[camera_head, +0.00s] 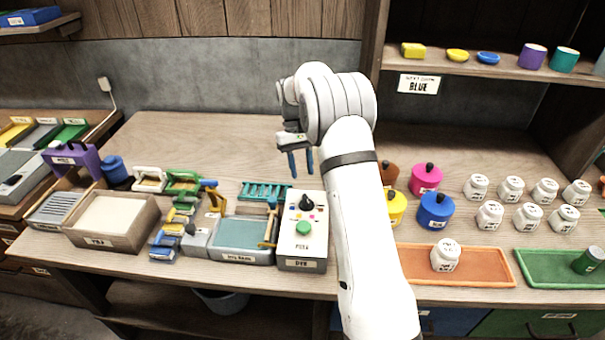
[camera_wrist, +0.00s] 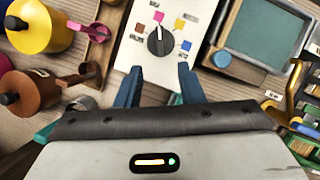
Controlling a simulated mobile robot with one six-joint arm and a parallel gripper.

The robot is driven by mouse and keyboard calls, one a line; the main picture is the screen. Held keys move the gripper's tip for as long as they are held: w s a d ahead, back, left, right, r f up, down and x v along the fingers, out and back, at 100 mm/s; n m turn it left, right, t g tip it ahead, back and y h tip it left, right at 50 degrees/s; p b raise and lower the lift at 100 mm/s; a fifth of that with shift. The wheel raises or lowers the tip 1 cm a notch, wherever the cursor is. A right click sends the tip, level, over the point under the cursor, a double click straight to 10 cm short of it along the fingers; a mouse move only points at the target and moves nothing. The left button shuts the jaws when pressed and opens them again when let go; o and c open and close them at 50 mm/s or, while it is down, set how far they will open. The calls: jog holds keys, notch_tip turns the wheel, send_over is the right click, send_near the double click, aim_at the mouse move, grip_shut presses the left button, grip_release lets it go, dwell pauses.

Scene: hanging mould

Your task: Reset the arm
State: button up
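My white arm rises from the bottom of the head view and bends over the middle of the bench. My gripper (camera_head: 301,162) hangs above the bench, behind the dye box, with its two blue fingers pointing down. In the wrist view my gripper (camera_wrist: 158,85) shows its two fingers apart with nothing between them. The fingers are clear of the dye box (camera_wrist: 178,18), a white panel with a black knob and coloured squares. It also stands below my gripper in the head view (camera_head: 290,255).
A grey-blue basin (camera_head: 243,234), small coloured moulds and a wooden tray (camera_head: 112,218) stand left. Coloured pots (camera_head: 436,208), white jars (camera_head: 490,214), an orange tray (camera_head: 480,265) and a green tray (camera_head: 540,268) stand right. A shelf (camera_head: 480,65) overhangs the back right. The back-left bench is clear.

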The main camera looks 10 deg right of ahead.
dwell(0.3)
jog(key=s+r+t, duration=0.4)
jog(key=s+r, duration=0.9)
jog(key=s, duration=0.2)
jog(key=s+f+m+t, duration=0.1)
jog(key=s+t, duration=0.2)
jog(key=s, duration=1.5)
jog(key=shift+s+a+t+y, duration=0.15)
jog(key=shift+a+t+y, duration=0.15)
jog(key=shift+a+t, duration=0.1)
